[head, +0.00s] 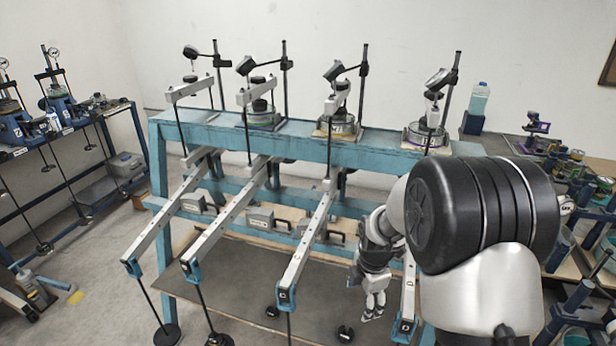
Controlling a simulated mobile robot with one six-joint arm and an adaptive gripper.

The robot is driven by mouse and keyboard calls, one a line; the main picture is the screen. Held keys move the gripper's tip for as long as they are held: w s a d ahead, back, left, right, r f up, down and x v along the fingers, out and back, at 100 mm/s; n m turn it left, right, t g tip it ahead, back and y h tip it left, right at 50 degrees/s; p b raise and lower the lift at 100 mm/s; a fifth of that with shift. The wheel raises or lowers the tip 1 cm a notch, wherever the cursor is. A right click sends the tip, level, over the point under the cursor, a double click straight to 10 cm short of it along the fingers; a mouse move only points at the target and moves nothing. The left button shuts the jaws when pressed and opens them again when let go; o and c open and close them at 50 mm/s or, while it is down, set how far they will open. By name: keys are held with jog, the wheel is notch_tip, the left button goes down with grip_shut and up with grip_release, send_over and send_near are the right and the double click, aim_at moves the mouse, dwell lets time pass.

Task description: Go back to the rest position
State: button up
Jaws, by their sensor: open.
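My gripper (374,304) hangs at the lower centre right of the head view, fingers pointing down and apart, with nothing seen between them. It is in front of the blue lever frame (240,143), between the third lever (308,245) and the rightmost lever (408,290). My arm hides much of the rightmost lever. Whether the gripper touches that lever cannot be told. The other two long grey levers (170,212) (228,215) slope down toward me on the left, with blue end pieces.
A second blue frame (35,140) stands along the left wall. A cluttered bench (575,185) is at the right, partly behind my arm. Hanging rods with black round weights (167,334) stand before the levers. Open floor (100,290) lies at the lower left.

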jog(key=s+r+m+t, duration=0.1)
jog(key=s+r+m, duration=0.55)
jog(key=r, duration=0.65)
jog(key=s+r+m+t, duration=0.1)
jog(key=s+r+m, duration=0.3)
jog(key=s+m, duration=0.3)
jog(key=s+r+m+t, duration=0.1)
jog(key=s+r+m, duration=0.4)
jog(key=s, duration=1)
jog(key=m, duration=0.2)
jog(key=shift+s+r+m, duration=0.15)
jog(key=shift+r+m, duration=0.1)
jog(key=shift+m, duration=0.1)
